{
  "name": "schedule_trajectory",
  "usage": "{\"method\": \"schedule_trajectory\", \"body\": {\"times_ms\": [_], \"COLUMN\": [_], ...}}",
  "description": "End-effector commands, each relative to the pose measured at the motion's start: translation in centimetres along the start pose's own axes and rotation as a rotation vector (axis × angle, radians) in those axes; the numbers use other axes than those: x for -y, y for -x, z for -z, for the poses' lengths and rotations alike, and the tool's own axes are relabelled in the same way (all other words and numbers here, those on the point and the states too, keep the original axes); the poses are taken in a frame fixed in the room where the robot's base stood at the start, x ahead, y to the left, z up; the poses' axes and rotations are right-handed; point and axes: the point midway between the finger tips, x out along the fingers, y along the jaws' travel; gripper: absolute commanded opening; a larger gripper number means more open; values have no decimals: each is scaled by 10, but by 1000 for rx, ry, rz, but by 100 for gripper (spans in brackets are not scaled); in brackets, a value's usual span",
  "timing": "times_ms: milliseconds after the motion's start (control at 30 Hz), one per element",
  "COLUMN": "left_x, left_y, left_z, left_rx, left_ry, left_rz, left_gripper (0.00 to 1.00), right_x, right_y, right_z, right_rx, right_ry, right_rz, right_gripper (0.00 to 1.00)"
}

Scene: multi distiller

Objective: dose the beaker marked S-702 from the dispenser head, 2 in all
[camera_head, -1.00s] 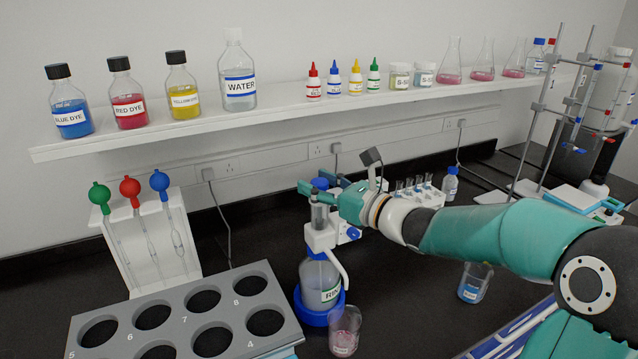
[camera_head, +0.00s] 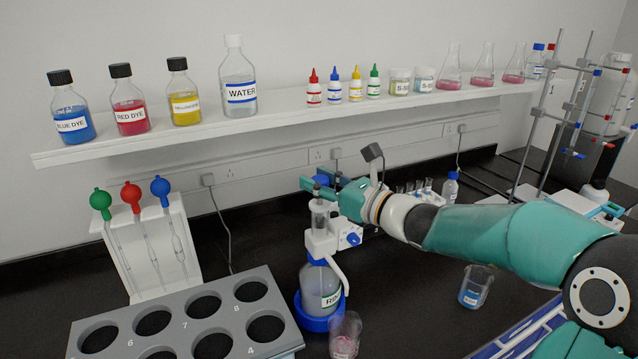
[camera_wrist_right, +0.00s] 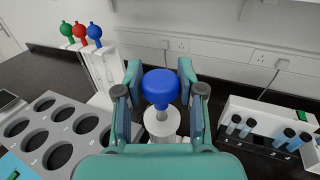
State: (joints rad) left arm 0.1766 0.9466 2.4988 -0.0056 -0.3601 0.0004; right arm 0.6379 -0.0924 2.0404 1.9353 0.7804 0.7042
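The dispenser bottle (camera_head: 318,287) stands on the dark bench with a white pump head (camera_head: 320,243) and a downward spout. My right gripper (camera_head: 324,184) is at the top of the pump head. My left gripper is not in view.
A grey rack (camera_head: 225,318) with numbered holes is at the front left, by a white pipette stand (camera_head: 180,235). A shelf (camera_head: 290,117) of bottles and flasks runs above. A tube rack (camera_wrist_right: 255,115) stands right of the dispenser. Bare bench lies between the beakers.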

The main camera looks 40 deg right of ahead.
Motion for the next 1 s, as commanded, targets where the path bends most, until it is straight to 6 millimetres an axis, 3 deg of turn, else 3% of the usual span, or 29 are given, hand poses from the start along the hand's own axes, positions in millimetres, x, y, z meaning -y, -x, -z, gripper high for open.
{"method": "schedule_trajectory", "body": {"times_ms": [100,533,667,1000], "left_x": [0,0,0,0], "left_y": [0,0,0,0], "left_z": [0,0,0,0], "left_rx": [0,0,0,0], "left_ry": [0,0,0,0], "left_rz": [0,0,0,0], "left_gripper": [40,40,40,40], "right_x": [0,1,1,1], "right_y": [0,9,27,94], "right_z": [0,0,0,1], "right_rx": [0,1,0,-2], "right_ry": [0,2,1,1], "right_rz": [0,1,4,5], "right_gripper": [59,59,59,59]}}
